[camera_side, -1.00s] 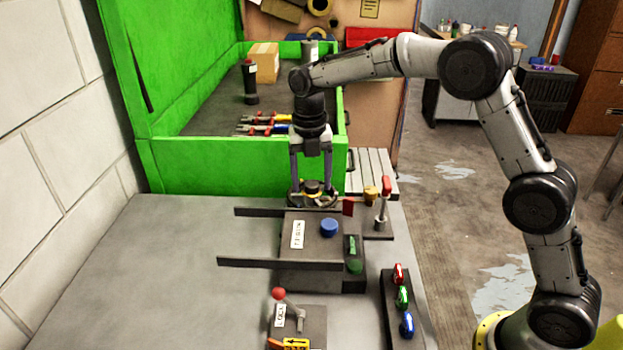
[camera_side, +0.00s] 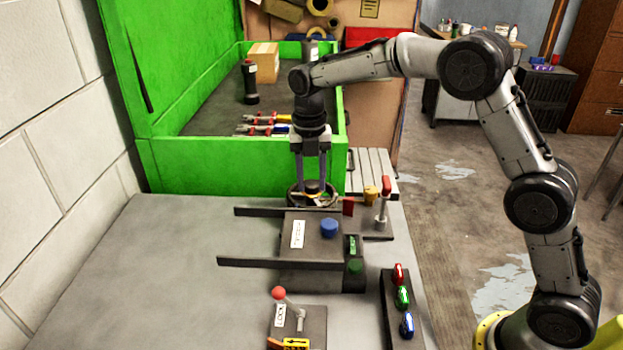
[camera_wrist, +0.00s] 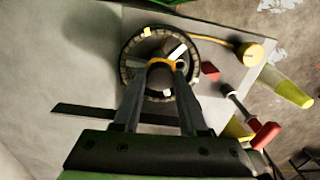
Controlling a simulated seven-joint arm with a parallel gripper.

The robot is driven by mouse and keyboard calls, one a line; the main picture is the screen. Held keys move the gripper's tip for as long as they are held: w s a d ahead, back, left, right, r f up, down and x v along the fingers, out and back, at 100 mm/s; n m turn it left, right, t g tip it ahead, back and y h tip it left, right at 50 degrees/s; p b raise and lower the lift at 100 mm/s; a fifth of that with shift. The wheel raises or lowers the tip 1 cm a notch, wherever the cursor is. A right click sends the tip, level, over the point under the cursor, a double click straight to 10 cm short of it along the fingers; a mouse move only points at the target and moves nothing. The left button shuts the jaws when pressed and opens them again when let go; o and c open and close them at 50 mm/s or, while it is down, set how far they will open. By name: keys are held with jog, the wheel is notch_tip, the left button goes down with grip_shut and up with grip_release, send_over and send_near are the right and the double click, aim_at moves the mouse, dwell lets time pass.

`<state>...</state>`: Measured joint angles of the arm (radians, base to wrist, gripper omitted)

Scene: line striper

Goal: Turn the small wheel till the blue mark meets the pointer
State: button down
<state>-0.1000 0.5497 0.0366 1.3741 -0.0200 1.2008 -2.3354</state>
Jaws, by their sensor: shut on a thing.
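The small wheel (camera_side: 297,198) stands at the far end of the bench, below my gripper (camera_side: 312,186). In the wrist view it is a dark round dial (camera_wrist: 127,72) with a pale graduated ring and a dark hub with an orange-yellow edge. My gripper (camera_wrist: 165,68) points down, its two fingers shut on the hub from either side. A white bar (camera_wrist: 177,51) shows beside the hub, and small pale yellow marks sit on the ring. I cannot make out a blue mark; the fingers hide part of the dial.
A dark box with a blue button (camera_side: 329,228) and long side rails stands just in front of the wheel. A red-handled lever (camera_side: 386,187) and a yellow knob (camera_side: 370,193) are to its right. A green bin wall (camera_side: 240,165) rises behind. The bench's left side is clear.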

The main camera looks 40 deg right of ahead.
jog(key=m, duration=0.5)
jog(key=shift+m, duration=0.4)
jog(key=m, duration=0.6)
jog(key=shift+d+r, duration=0.1)
jog(key=m, duration=0.6)
jog(key=shift+m+y, duration=0.3)
jog(key=shift+m, duration=0.1)
jog(key=m, duration=1.1)
jog(key=shift+m, duration=0.3)
jog(key=m, duration=0.5)
jog(key=shift+s+m, duration=0.1)
jog(key=shift+m, duration=0.2)
jog(key=m, duration=0.5)
jog(key=shift+t, duration=0.3)
jog(key=m, duration=0.6)
jog(key=shift+m, duration=0.3)
